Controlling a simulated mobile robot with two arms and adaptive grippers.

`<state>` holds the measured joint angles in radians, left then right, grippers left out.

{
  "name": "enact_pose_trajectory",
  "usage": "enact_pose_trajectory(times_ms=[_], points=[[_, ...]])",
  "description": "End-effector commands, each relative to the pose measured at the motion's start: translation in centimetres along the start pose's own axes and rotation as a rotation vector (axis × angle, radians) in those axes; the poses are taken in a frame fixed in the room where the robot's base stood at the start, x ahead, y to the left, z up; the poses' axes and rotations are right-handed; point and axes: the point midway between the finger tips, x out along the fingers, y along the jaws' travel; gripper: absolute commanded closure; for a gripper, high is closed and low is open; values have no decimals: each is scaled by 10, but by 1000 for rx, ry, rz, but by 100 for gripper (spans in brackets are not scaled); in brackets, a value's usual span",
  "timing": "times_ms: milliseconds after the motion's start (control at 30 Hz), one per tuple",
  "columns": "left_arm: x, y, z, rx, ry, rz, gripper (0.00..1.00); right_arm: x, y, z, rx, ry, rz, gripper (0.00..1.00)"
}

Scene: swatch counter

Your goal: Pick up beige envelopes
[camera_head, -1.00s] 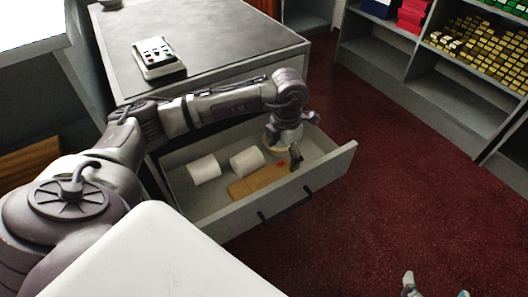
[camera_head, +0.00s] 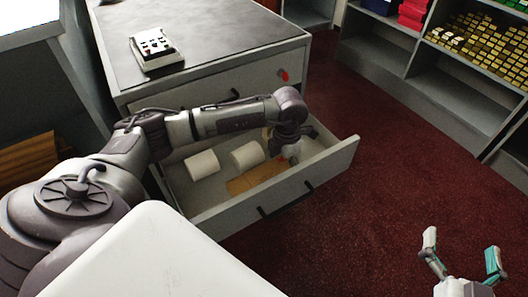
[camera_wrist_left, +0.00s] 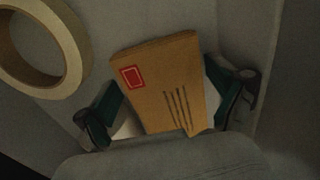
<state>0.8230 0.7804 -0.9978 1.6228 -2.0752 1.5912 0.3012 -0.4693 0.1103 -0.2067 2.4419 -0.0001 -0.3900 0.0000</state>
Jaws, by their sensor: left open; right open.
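The beige envelopes (camera_head: 255,178) lie as a flat stack in the open drawer (camera_head: 200,213). In the left wrist view the top envelope (camera_wrist_left: 165,85) shows a red stamp mark and dark lines. My left gripper (camera_wrist_left: 168,105) is open, with one green-padded finger on each side of the stack. I cannot tell whether the fingers touch it. In the head view my left gripper (camera_head: 291,157) is low inside the drawer, at the right end of the envelopes. My right gripper (camera_head: 462,248) is open and empty over the red carpet at the lower right.
The drawer walls surround my left gripper. A card terminal (camera_head: 156,49) stands on the counter. The carpet (camera_head: 385,180) is clear.

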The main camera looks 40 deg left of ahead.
Motion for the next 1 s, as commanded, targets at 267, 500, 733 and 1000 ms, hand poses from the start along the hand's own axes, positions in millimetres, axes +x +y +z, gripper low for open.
enact_pose_trajectory(times_ms=[267, 500, 733, 1000], points=[[0, 0, 0, 0, 0, 0, 42, 0, 0, 0, 0, -1, 0, 0], [-1, 0, 0, 0, 0, 0, 48, 0, 0, 0, 0, -1, 0, 0], [-10, 0, 0, 0, -2, 0, 48, -2, 2, 9, -1, -60, 4, 0], [-48, 0, 1, -1, -3, 1, 48, -16, 8, 47, -4, -298, 18, 0]])
